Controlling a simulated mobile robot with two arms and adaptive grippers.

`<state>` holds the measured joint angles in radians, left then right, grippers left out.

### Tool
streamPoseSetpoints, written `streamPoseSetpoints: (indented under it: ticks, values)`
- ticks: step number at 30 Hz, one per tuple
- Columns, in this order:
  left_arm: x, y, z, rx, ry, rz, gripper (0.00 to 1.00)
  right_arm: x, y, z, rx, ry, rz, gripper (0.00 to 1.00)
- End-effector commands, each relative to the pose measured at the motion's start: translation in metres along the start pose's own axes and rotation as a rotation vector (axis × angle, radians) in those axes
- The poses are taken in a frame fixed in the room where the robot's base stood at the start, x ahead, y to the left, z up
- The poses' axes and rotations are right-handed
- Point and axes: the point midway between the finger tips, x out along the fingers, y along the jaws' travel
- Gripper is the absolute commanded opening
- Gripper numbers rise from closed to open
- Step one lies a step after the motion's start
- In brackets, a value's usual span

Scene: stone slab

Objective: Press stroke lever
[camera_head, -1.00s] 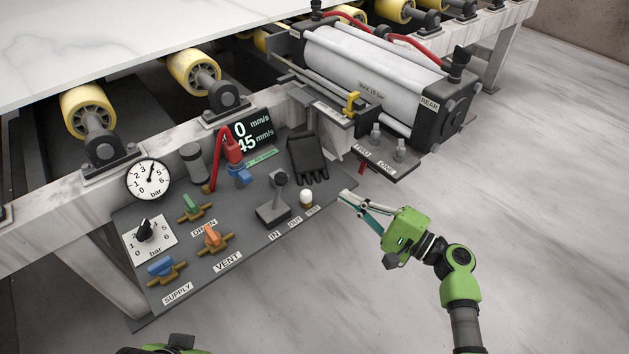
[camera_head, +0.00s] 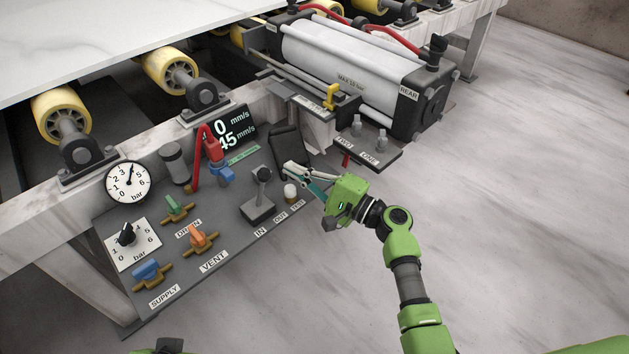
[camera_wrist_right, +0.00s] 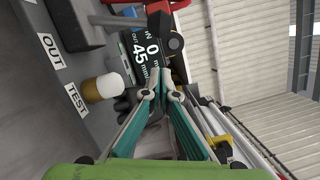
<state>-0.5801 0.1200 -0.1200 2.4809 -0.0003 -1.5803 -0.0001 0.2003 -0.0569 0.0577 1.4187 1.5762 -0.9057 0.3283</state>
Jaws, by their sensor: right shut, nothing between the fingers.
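A white button (camera_head: 290,192) marked TEST stands under my right fingers, and a black glove (camera_head: 283,148) lies behind them. A red-handled valve (camera_head: 214,150), an orange valve (camera_head: 200,238) and a display (camera_head: 232,132) are to the left. A cylinder (camera_head: 345,72) lies behind. Floor at right is clear.

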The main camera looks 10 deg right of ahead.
Motion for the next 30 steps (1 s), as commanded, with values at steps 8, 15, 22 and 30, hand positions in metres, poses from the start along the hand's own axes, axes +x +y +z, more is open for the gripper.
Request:
streamPoseSetpoints:
  ticks: [8, 15, 22, 30]
  values:
    - [0.012, 0.001, 0.0, 0.001, -0.012, 0.002, 0.53, 0.005, 0.001, 0.032, 0.003, 0.001, 0.002, 0.0]
    - [0.015, 0.001, -0.001, 0.001, -0.01, 0.002, 0.53, 0.005, 0.001, 0.035, 0.002, 0.001, 0.002, 0.0]
    - [0.015, 0.001, -0.001, 0.001, -0.01, 0.002, 0.53, 0.005, 0.001, 0.035, -0.001, 0.001, 0.003, 0.0]
    - [0.017, 0.001, -0.001, 0.001, -0.011, 0.002, 0.53, 0.006, -0.001, 0.041, -0.052, 0.0, 0.016, 0.0]
